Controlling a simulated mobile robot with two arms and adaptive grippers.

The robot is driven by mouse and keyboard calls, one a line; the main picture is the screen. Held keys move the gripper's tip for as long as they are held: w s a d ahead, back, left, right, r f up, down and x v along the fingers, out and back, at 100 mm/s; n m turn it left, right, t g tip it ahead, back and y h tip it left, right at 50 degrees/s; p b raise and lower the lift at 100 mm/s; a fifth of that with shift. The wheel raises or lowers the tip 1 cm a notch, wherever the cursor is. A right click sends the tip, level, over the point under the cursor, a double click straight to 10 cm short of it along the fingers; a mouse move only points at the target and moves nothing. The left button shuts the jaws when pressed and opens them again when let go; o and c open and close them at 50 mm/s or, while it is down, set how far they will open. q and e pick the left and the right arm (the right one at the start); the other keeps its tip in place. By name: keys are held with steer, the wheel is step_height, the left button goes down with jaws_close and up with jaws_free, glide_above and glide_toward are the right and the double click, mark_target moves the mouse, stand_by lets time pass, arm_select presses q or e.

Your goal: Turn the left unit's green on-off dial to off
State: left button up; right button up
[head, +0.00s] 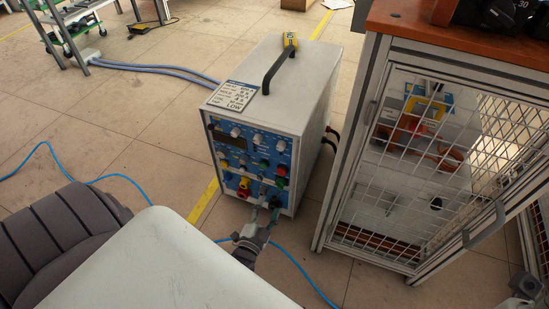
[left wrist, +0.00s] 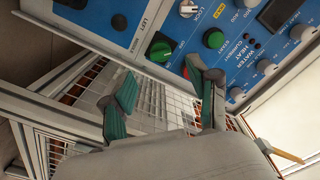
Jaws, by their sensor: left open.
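The heater unit (head: 311,90) is a white box with a blue front panel (head: 231,151), standing on the floor. My left gripper (head: 264,213) is at the panel's lower right, with its fingers covering part of it. In the left wrist view, the green dial (left wrist: 160,48) sits on a dark base on the blue panel, near the word LEFT. It lies above the gap between my open left gripper's (left wrist: 163,93) two green-padded fingers. Nothing is between the fingers. The right finger partly hides a red control. Contact with the dial cannot be told.
A green button (left wrist: 213,39) and several white knobs are near the dial. A mesh cage (head: 381,185) with an orange-brown top stands right of the unit. A blue cable (head: 124,178) crosses the floor. A dark part at the bottom right edge may be my right gripper.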

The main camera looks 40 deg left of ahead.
arm_select(q)
steer(key=shift+v, duration=1.7)
